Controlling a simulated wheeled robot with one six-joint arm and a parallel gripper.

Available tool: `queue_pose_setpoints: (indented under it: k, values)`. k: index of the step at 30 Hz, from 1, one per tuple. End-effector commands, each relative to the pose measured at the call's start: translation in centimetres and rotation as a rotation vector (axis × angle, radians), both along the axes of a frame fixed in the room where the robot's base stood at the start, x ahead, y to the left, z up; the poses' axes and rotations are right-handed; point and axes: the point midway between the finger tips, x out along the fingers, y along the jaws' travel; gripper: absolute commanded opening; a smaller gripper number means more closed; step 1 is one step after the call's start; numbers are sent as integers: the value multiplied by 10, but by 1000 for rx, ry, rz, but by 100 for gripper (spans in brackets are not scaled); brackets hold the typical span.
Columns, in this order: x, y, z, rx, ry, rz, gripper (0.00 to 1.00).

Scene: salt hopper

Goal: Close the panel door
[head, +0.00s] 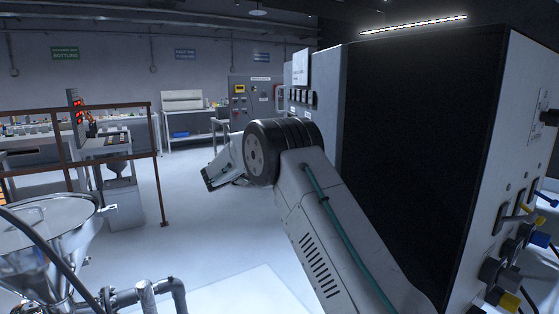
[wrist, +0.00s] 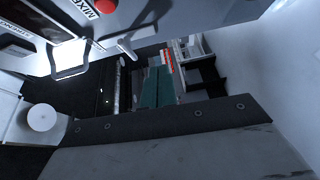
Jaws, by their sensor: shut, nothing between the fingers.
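In the wrist view a grey panel face (wrist: 180,20) with a red button, part of a label reading "MIXE" and a metal handle (wrist: 68,58) lies across the top. Below it is a dark recess with teal and white parts (wrist: 158,88), perhaps the cabinet interior. I cannot tell for certain which surface is the door or how far it stands open. In the head view my gripper (head: 212,178) is at the far end of my arm, left of the cabinets, partly hidden by my arm's joint. It is shut and empty. I cannot tell whether it touches anything.
A large cabinet (head: 410,140) with a dark side fills the right, with cable plugs on its front. A second cabinet (head: 252,105) stands at the back. A steel hopper (head: 45,235) and brown railing (head: 155,165) are at left. The floor (head: 190,210) between is clear.

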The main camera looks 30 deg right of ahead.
Motion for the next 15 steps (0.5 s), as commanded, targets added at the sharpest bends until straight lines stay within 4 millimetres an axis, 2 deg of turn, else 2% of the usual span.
queue_pose_setpoints:
  k: [4, 8, 15]
  values:
    - [15, 2, -11, -35, -7, 24, 0]
    - [21, -7, -12, -39, -9, 27, 0]
    - [41, -48, -12, -39, -9, 25, 0]
